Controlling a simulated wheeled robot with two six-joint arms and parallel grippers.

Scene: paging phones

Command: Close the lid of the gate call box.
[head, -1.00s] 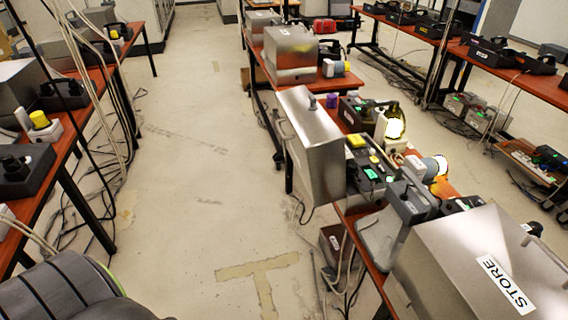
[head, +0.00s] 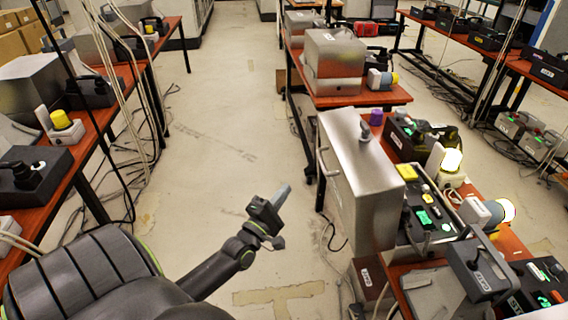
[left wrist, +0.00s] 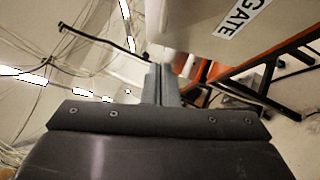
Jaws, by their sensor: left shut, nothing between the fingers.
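The gate call box has a silver metal lid (head: 365,190) that stands open, upright on the left side of the box on the right-hand table. A knob shows on its top edge and a handle on its left face. The box's inside (head: 425,220) shows buttons and lit green parts. In the left wrist view a pale metal face with a GATE label (left wrist: 243,17) fills the upper right. My left gripper (head: 283,193) is shut and empty, over the aisle floor left of the lid and apart from it. Its fingers (left wrist: 160,82) also show in the wrist view. My right gripper is out of view.
Another closed metal box (head: 333,60) stands farther back on the right. Lit lamps (head: 452,160) and a phone set (head: 475,268) are beside the open box. The left table (head: 95,125) holds devices and has hanging cables. The aisle floor (head: 230,120) between is clear.

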